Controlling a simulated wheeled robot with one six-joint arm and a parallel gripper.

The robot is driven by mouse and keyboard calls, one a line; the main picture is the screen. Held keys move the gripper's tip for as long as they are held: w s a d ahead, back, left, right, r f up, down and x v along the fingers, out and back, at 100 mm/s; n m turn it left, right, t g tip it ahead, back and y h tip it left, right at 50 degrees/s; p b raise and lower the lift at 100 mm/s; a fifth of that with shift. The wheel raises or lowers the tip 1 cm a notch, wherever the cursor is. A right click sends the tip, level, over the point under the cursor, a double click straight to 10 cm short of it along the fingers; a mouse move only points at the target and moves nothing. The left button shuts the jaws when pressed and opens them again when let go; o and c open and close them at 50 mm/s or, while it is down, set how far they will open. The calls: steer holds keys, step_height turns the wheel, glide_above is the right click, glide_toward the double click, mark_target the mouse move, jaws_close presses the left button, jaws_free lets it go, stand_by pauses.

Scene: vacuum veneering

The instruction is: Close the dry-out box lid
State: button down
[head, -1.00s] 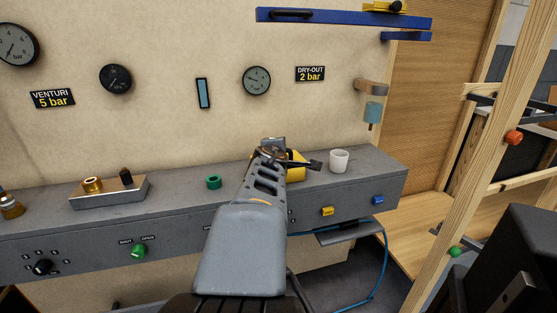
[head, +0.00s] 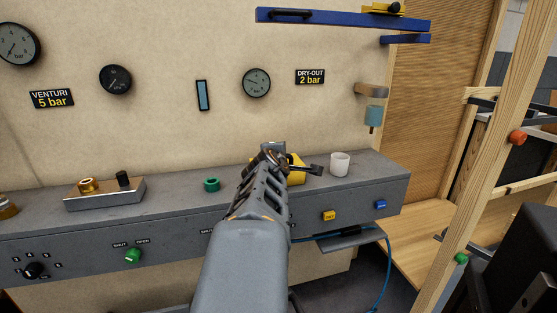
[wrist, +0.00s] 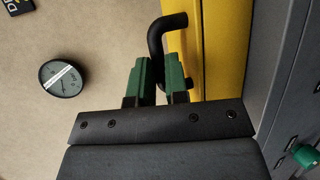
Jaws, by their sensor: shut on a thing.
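The yellow dry-out box (head: 297,177) sits on the grey bench, mostly hidden behind my arm in the head view. My gripper (head: 273,153) is at the box, on its left side in the picture. In the wrist view its green fingers (wrist: 160,78) are shut on a bent black handle (wrist: 156,42). A flat yellow surface (wrist: 214,50) lies close beside the handle there. I cannot tell whether it is the lid or the box wall, or how far the lid is open.
A white cup (head: 340,164) stands right of the box on the bench (head: 385,170). A green ring (head: 212,184) and a metal block with fittings (head: 104,194) lie to the left. A dry-out gauge (head: 256,83) is on the wall behind. A wooden post (head: 490,170) rises at the right.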

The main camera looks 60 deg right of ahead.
steer(key=shift+f, duration=0.45)
steer(key=c, duration=1.4)
jaws_free()
steer(key=shift+r, duration=0.1)
steer(key=v, duration=0.7)
steer(key=shift+a+r+p, duration=0.2)
steer(key=shift+a+p, duration=0.1)
steer(key=shift+p, duration=0.15)
